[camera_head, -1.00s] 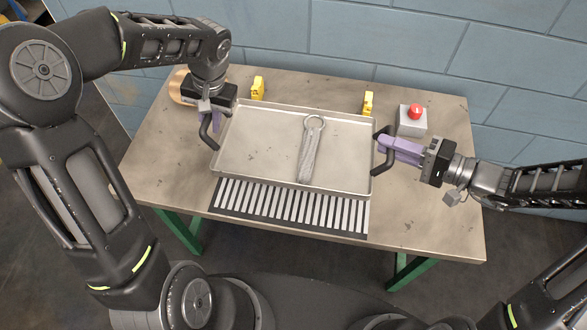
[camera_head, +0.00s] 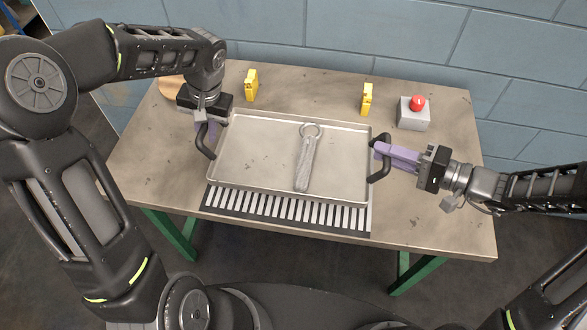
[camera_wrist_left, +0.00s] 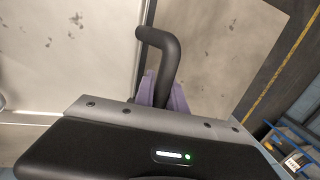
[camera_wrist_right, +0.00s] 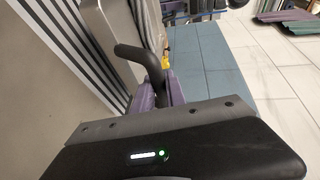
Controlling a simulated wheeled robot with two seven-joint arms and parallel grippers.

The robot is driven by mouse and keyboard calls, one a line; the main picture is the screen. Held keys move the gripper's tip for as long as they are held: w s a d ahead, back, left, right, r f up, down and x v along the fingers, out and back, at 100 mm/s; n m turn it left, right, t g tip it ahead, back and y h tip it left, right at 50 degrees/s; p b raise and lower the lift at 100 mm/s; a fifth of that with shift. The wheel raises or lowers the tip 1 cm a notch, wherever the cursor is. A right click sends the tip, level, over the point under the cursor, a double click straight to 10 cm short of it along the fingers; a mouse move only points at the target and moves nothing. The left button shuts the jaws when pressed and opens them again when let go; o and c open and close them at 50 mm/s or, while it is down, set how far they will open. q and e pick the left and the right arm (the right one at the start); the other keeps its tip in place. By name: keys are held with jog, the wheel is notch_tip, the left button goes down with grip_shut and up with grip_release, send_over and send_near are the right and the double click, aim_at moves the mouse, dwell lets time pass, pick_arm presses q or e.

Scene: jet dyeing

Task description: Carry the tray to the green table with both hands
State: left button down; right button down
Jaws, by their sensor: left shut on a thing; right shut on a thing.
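The shallow metal tray (camera_head: 258,150) is level above or on a worn grey-beige table (camera_head: 440,190) with green legs. A grey woven strap with a ring (camera_head: 306,160) lies in it. My left gripper (camera_head: 207,138) is shut on the tray's left black handle, which also shows in the left wrist view (camera_wrist_left: 168,50). My right gripper (camera_head: 381,155) is shut on the right black handle, which also shows in the right wrist view (camera_wrist_right: 137,55). I cannot tell whether the tray's underside touches the table.
A black-and-white striped mat (camera_head: 285,210) shows under the tray's near edge. Two yellow blocks (camera_head: 251,85) (camera_head: 367,99) stand behind the tray. A grey box with a red button (camera_head: 414,114) stands at the back right. A blue block wall (camera_head: 380,45) is behind the table.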

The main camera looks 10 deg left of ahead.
pick_arm(q)
jog(key=shift+f, duration=0.1)
pick_arm(e)
jog(key=shift+f, duration=0.15)
